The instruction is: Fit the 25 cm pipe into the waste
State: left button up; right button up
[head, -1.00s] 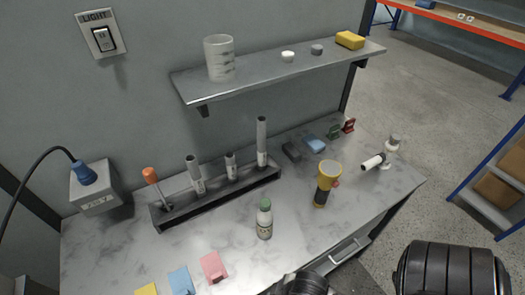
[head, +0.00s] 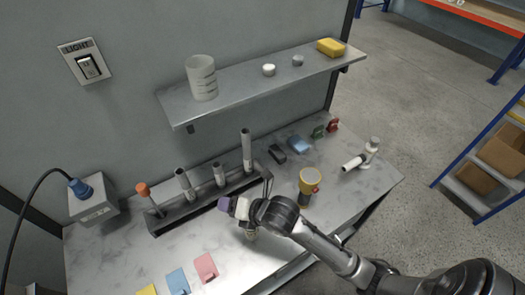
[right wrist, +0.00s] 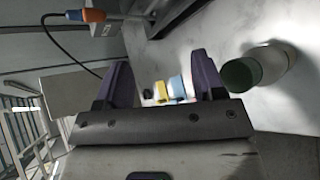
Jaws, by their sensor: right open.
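Three grey pipes stand upright in a dark rack (head: 158,228): a left pipe (head: 185,184), a short middle pipe (head: 219,175) and the tallest, right pipe (head: 246,150). I cannot read their labels, so I cannot tell which is 25 cm. A white fitting with a sideways tube (head: 355,162), possibly the waste, is at the bench's right end. My right gripper (head: 226,204) is in front of the rack, apart from the pipes. In the right wrist view its purple fingers (right wrist: 162,82) are spread and empty. My left gripper is out of view.
An orange-handled tool (head: 143,189) stands in the rack. A green-capped bottle (right wrist: 255,68) is beside my right gripper, mostly hidden by my arm in the head view. A yellow torch (head: 310,180) stands right of the gripper. A shelf (head: 235,85) overhangs the back.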

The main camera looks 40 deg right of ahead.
jog(key=w+d+t+h, duration=0.2)
jog(key=w+d+h, duration=0.1)
jog(key=d+h, duration=0.25)
jog(key=n+t+h, duration=0.3)
jog(key=h, duration=0.3)
send_near(247, 143)
jog(key=x, duration=0.5)
jog(key=shift+w+d+r+p, duration=0.1)
jog(key=shift+r+p, duration=0.05)
jog(key=shift+p, duration=0.15)
jog(key=shift+x, duration=3.2)
grip_shut()
